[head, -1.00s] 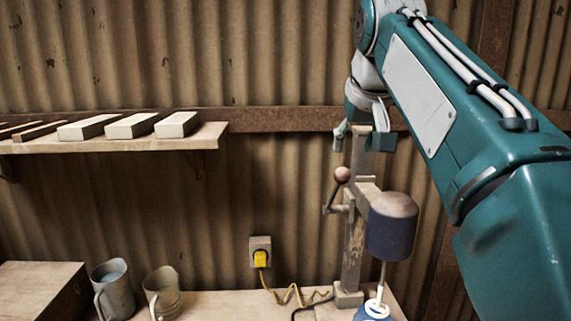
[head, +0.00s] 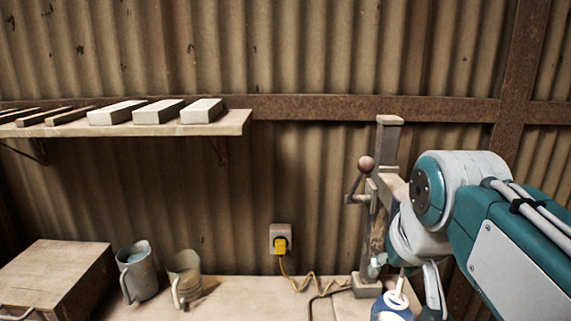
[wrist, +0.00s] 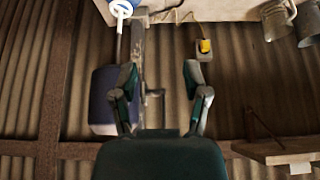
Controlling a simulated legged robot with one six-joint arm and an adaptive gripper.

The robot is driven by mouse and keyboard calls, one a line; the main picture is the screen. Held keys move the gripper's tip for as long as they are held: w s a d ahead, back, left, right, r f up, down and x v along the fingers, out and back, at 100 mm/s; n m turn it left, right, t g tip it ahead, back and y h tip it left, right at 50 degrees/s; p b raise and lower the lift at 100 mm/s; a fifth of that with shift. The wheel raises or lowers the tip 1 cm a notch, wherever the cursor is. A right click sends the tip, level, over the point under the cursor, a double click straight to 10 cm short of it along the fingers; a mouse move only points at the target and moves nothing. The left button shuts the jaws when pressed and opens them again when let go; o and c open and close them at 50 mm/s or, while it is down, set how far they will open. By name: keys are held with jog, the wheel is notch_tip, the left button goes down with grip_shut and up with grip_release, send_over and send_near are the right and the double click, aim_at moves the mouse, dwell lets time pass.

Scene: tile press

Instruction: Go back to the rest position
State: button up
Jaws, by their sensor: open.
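The tile press has a grey post (head: 389,140) and a lever with a round pinkish knob (head: 366,163). It stands at the right end of the bench. My arm hides the press's head in the head view; the dark blue head (wrist: 103,100) shows at the left of the wrist view. Below it are a white rod and a blue-and-white piece (head: 391,305). My gripper (wrist: 160,74) is open, with nothing between its two fingers.
A wall shelf (head: 236,123) holds several pale bars at the left. Two mugs, one grey (head: 137,272) and one tan (head: 184,277), stand on the bench (head: 240,298) beside a wooden box (head: 50,275). A socket (head: 280,238) has a yellow plug and cable. The bench's middle is clear.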

jog(key=s+f, duration=0.9)
jog(key=f, duration=0.5)
jog(key=shift+f, duration=0.3)
jog(key=shift+s, duration=0.1)
dwell(2.0)
